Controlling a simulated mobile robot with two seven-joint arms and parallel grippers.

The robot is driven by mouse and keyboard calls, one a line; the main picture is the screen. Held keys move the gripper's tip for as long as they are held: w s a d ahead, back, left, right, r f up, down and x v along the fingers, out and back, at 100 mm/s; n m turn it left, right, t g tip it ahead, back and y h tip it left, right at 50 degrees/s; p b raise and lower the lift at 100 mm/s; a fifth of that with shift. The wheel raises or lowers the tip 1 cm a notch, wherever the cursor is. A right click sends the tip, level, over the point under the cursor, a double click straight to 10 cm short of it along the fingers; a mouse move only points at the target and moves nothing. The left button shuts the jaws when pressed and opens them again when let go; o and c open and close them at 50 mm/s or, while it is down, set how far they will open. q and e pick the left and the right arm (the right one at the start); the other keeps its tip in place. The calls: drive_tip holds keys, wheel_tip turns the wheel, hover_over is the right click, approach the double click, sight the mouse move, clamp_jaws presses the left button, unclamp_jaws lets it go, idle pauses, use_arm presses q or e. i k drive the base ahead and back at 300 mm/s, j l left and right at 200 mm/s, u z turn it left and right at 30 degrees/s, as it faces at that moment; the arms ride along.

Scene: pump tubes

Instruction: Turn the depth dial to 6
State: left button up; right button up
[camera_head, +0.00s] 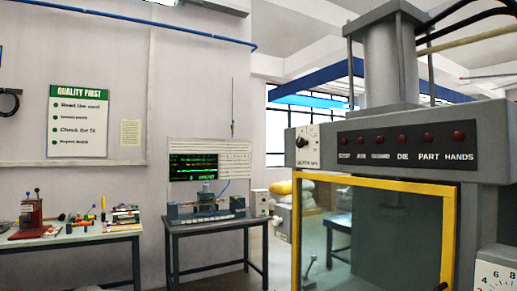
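A large grey press (390,120) stands at the right. A small white plate with a dark-marked knob (304,143) is on the left end of its upper front; its lettering is too small to read. A second white plate with a numbered scale (496,270) shows at the lower right, with 4, 6 and 8 legible. It is cut off by the frame edge, and its pointer is not clear. I cannot tell which of these is the depth dial. Neither of my grippers is in view.
A yellow-framed clear guard (448,235) covers the press opening. Red lamps (404,138) line the panel above it. A bench with a green-lit display (195,167) stands at the middle back. A table with tools (75,237) is at the left.

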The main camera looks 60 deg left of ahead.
sight(301, 142)
drive_tip(key=u, duration=1.55)
